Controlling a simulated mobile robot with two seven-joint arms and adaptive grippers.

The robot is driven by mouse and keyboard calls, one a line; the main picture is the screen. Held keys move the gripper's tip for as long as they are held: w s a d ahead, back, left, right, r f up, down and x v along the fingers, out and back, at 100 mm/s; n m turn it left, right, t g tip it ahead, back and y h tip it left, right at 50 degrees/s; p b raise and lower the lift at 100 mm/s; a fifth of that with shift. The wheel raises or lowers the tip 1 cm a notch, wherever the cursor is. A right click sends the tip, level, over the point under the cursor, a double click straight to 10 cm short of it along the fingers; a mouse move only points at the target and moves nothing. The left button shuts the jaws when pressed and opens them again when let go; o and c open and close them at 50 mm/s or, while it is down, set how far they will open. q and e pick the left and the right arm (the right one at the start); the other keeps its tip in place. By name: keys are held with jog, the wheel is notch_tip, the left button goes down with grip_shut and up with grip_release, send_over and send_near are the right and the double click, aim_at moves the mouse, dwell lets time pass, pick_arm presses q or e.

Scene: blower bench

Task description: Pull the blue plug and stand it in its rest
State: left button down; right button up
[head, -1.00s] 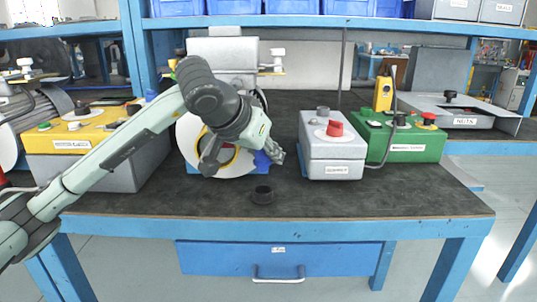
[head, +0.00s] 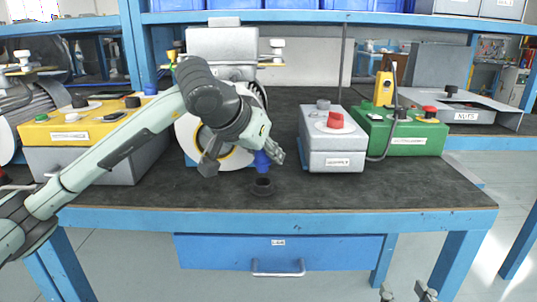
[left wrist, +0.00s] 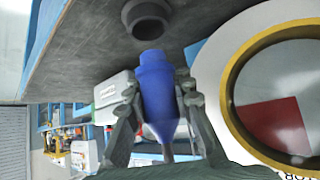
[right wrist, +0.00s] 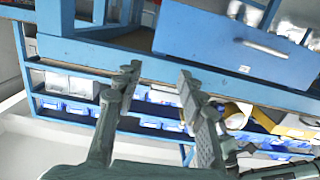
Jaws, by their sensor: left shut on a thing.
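The blue plug (head: 262,163) is between the fingers of my left gripper (head: 240,163), which is shut on it. The plug points down above a small dark round rest (head: 262,188) near the bench's front edge. In the left wrist view the plug (left wrist: 158,85) lies between the two fingertips (left wrist: 157,105). A gap shows between its end and the dark rest (left wrist: 148,20). My right gripper (head: 406,293) is low in front of the bench. It is open and empty in the right wrist view (right wrist: 160,85).
Just behind my left gripper is a white disc with a yellow ring (left wrist: 285,75). A grey box with a red knob (head: 333,150) stands to the right, beside a green box (head: 410,137). A yellow-topped box (head: 80,130) stands left. The bench front right is clear.

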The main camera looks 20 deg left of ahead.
aim_at(268, 185)
pick_arm(q)
jog(key=shift+f+b, duration=0.35)
jog(key=shift+f, duration=0.15)
jog(key=shift+f+b, duration=0.35)
pick_arm(e)
notch_tip(268, 185, up, 7)
jog(key=s+a+t+y, duration=0.1)
jog(key=a+t+y, duration=0.1)
jog(key=t, duration=0.1)
jog(key=shift+s+a+r+y, duration=0.2)
jog(key=shift+a+y, duration=0.1)
jog(key=shift+a, duration=0.05)
jog(key=shift+f, duration=0.2)
pick_arm(q)
jog(key=shift+f+b, duration=1.3)
jog(key=shift+b, duration=0.05)
pick_arm(e)
jog(key=shift+f, duration=1.15)
pick_arm(q)
jog(key=c, duration=1.3)
grip_release()
jog(key=shift+o, duration=0.2)
jog(key=shift+r, duration=0.1)
